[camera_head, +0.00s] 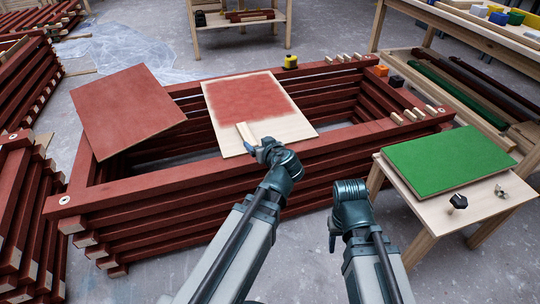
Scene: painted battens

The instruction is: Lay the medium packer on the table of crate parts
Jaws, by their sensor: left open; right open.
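My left gripper (257,149) is over the near edge of a pale board with a red painted patch (285,121). It is open, and a small pale wood piece (244,130) lies on the board right at its fingertips; I cannot tell whether they touch. My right gripper (334,238) is open and empty, low in front of the red batten stack. Several small pale wood blocks (411,115) lie in a row on the stack's right end, with more at its far right corner (341,58). Which piece is the medium packer is unclear.
A small table (484,204) at right bears a green panel (446,160), a dark knob and a metal fitting. A bench (490,24) at back right bears coloured blocks. A red panel (126,108) lies across the stack's left end. A yellow tape measure (291,61) sits behind.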

